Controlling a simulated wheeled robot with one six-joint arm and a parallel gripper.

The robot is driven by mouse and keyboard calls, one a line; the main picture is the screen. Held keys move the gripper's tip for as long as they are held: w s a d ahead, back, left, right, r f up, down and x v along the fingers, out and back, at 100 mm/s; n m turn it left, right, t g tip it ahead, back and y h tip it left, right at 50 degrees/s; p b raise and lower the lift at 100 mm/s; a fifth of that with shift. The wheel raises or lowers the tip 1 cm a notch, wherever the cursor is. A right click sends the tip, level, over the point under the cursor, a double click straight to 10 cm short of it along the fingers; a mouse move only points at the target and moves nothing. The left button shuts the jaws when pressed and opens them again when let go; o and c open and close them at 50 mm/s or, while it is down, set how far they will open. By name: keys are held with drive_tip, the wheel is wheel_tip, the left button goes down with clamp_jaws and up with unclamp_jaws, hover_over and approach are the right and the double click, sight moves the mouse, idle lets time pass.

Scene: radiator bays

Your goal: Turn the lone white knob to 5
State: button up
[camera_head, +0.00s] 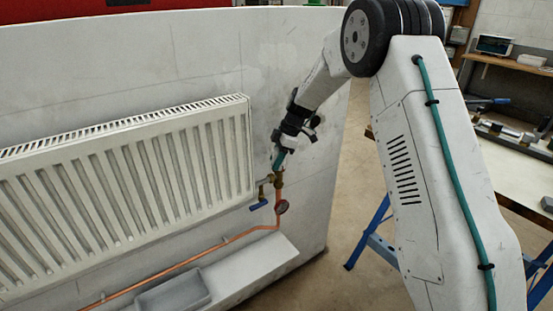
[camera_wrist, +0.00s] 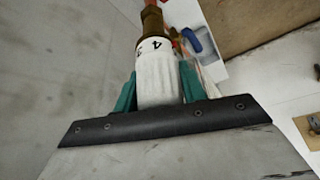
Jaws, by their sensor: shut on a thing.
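The white knob (camera_wrist: 156,75) is in the wrist view, a ribbed cylinder on a brass valve body (camera_wrist: 152,22). A dark numeral that looks like 4 shows on its collar, with part of another mark to its left. My gripper (camera_wrist: 157,88) has its green fingers on both sides of the knob, shut on it. In the head view my gripper (camera_head: 280,158) reaches down to the valve at the right end of the radiator (camera_head: 130,165). The knob is mostly hidden there by the fingers. The pointer mark on the valve cannot be made out.
A grey tray (camera_head: 172,300) lies on the ledge under the radiator. A workbench (camera_head: 515,175) stands at the right.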

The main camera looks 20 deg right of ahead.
drive_tip(key=shift+d, duration=0.1)
idle(0.3)
drive_tip(key=o, duration=1)
drive_tip(key=shift+c, duration=0.2)
drive_tip(key=v, duration=0.7)
drive_tip(key=shift+r, duration=0.35)
drive_tip(key=shift+d+r, duration=0.1)
